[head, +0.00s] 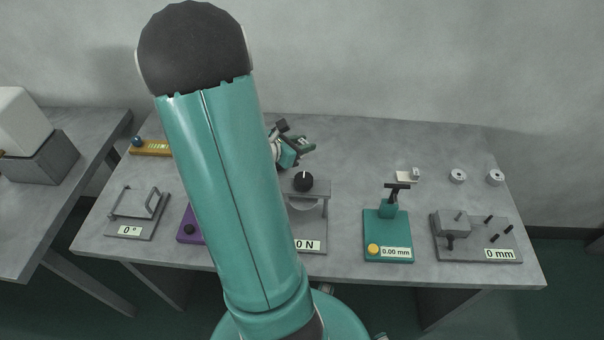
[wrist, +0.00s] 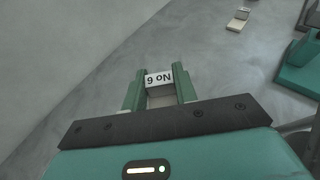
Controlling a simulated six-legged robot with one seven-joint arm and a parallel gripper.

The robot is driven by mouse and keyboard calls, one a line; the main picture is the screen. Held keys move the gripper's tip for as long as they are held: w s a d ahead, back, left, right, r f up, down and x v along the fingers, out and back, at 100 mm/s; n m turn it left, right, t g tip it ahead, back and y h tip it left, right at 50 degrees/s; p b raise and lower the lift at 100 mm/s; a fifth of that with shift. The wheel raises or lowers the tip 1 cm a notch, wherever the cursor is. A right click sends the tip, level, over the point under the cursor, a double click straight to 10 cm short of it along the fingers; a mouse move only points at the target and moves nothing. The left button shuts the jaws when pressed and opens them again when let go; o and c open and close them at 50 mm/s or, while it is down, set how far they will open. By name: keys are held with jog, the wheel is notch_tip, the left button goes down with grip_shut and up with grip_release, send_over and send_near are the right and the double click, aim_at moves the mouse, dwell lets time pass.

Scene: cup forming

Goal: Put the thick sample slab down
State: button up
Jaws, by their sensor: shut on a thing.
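My gripper (head: 299,145) is over the back middle of the grey table, partly behind my own arm in the head view. In the wrist view its two green fingers (wrist: 159,84) are shut on a pale slab, which I take as the thick sample slab (wrist: 160,97).
A small pale slab piece (head: 405,177) lies on the table to the right, with two pale round pieces (head: 457,176) farther right. A teal gauge reading 0.00 mm (head: 388,235) and a grey fixture reading 0 mm (head: 476,240) stand in front. Bare tabletop (head: 350,150) lies right of my gripper.

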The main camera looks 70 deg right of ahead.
aim_at(302, 168)
notch_tip(302, 168, down, 10)
jog(key=shift+w+r, duration=0.1)
jog(key=shift+r, duration=0.05)
dwell(0.3)
jog(key=o, duration=0.9)
jog(key=shift+o, duration=0.2)
jog(key=shift+w+a+r, duration=0.1)
jog(key=shift+w+a, duration=0.05)
jog(key=v, duration=1.1)
jog(key=shift+w+a+r, duration=0.1)
jog(key=shift+a, duration=0.15)
